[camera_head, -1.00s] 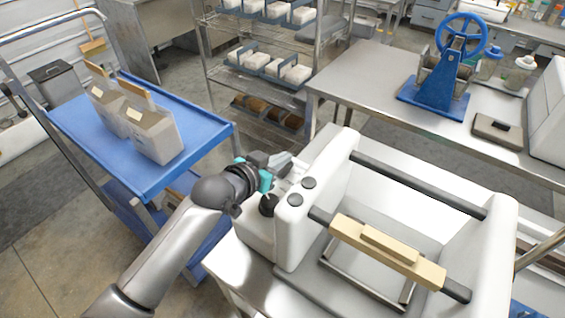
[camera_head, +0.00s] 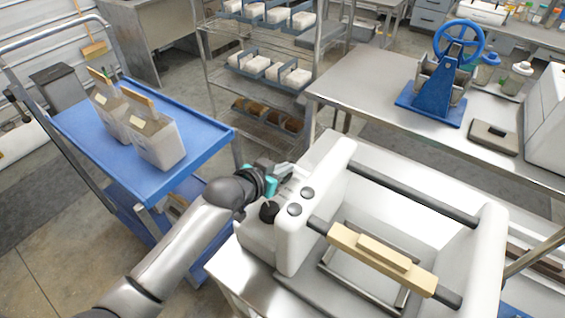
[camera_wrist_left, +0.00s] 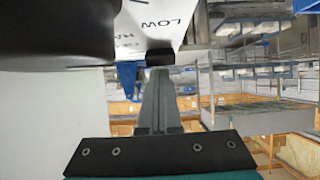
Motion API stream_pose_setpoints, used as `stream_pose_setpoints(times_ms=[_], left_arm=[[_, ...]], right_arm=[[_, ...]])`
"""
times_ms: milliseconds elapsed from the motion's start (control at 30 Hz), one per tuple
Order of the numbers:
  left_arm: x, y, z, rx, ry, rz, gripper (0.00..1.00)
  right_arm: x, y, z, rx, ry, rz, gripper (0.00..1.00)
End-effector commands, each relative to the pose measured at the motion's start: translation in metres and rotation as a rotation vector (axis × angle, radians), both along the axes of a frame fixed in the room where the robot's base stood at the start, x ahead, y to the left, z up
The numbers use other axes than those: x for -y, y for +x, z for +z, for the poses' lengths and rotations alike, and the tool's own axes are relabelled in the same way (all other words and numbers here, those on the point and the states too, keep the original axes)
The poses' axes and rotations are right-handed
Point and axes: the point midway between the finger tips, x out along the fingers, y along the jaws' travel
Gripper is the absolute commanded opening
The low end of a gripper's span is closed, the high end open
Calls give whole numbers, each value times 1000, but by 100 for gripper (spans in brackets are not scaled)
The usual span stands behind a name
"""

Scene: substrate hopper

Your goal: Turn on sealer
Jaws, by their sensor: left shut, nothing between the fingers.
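The sealer is a white machine (camera_head: 330,160) with dark bars and a wooden handle (camera_head: 380,258), on a steel table. My left gripper (camera_head: 288,170) is shut and empty beside that side, just behind the knob. In the left wrist view the shut fingers (camera_wrist_left: 158,85) point at a small black part (camera_wrist_left: 160,57) below a white panel lettered "LOW" (camera_wrist_left: 160,22). A large dark shape fills the upper left. Whether the fingertips touch the part cannot be told. My right gripper is out of view.
A blue cart (camera_head: 190,165) with two open bags (camera_head: 155,140) stands left of my arm. A wire rack (camera_head: 215,75) is behind. A steel bench (camera_head: 375,85) at the back right carries a blue hand-wheel device (camera_head: 435,90) and a dark scale (camera_head: 492,137).

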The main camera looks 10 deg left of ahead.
Motion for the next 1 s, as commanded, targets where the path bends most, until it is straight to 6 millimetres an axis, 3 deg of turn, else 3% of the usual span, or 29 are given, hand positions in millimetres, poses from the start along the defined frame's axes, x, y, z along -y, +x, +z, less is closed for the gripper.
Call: stream_pose_setpoints(times_ms=[600, 1000], left_arm=[[-6, -15, -5, -1, -1, 0, 0], [-6, -15, -2, -1, 0, 0, 0]], right_arm=[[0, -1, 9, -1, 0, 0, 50], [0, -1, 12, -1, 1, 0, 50]])
